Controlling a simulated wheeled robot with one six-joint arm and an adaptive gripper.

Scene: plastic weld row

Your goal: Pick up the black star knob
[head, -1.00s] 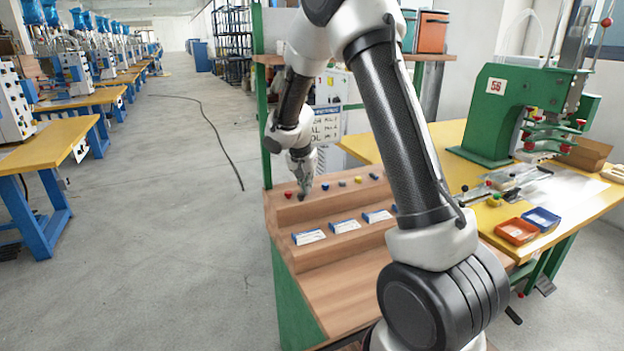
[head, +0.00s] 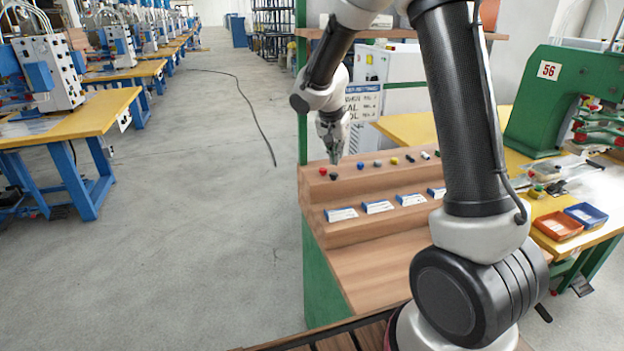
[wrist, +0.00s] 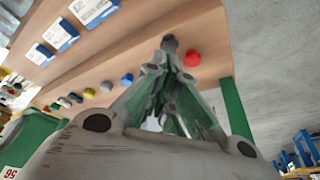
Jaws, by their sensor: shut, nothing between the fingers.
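A small black knob (head: 333,177) stands on the upper step of the wooden rack, beside a red knob (head: 322,171). Its star shape is too small to make out. In the wrist view the dark knob (wrist: 169,43) is just beyond my fingertips, with the red knob (wrist: 192,58) to its right. My gripper (head: 335,160) points down just above the dark knob, shut and empty. In the wrist view my gripper (wrist: 166,70) has its fingers drawn together at the tips. Another dark knob (head: 409,158) stands farther right in the row.
Blue (head: 361,166), yellow (head: 394,160) and other small knobs line the upper step. White-and-blue label boxes (head: 341,214) sit on the step below. A yellow table with a green press (head: 545,105) stands to the right.

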